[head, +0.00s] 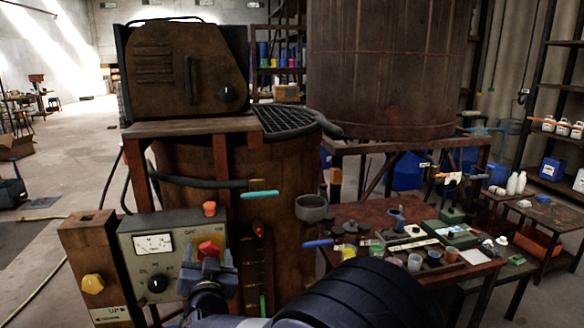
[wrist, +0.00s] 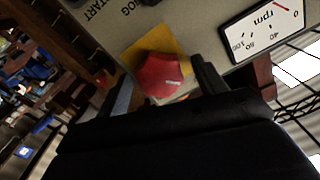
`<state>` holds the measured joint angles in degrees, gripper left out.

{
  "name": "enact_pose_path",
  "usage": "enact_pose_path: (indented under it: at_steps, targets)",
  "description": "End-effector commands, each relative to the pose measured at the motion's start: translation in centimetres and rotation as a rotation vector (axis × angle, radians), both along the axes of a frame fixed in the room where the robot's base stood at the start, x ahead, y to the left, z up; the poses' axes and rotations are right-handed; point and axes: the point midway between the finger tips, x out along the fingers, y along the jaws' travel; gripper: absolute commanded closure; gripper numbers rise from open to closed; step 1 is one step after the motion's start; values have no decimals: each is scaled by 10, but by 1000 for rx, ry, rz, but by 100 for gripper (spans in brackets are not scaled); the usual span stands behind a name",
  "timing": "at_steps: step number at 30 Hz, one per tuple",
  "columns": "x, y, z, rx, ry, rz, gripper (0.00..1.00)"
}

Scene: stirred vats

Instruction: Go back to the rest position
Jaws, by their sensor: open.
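My gripper (head: 207,266) is in front of the right side of a grey control box (head: 128,262) in the head view. A red knob (head: 208,249) shows just above and between its fingers. In the wrist view the fingers of my gripper (wrist: 165,88) are apart, one on each side of the red knob (wrist: 158,74), which sits on a yellow plate (wrist: 151,50). The jaws are open and hold nothing. Whether a finger touches the knob I cannot tell. The lower part of the knob is hidden behind the gripper.
The box carries an rpm gauge (head: 153,243), a black knob (head: 158,284) and an orange button (head: 209,208). A wooden post with a yellow knob (head: 93,284) stands left. A rusty vat (head: 285,190) is behind. A cluttered table (head: 350,211) stands right. Open floor lies far left.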

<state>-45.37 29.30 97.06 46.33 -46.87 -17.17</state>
Motion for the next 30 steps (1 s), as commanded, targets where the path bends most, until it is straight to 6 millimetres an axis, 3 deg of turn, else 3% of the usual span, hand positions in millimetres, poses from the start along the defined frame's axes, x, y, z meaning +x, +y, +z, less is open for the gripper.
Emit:
enact_pose_path:
  at_steps: [19,30]
  targets:
    - [0,0,-2,584,139,1,33]
    - [-18,-4,0,605,146,1,33]
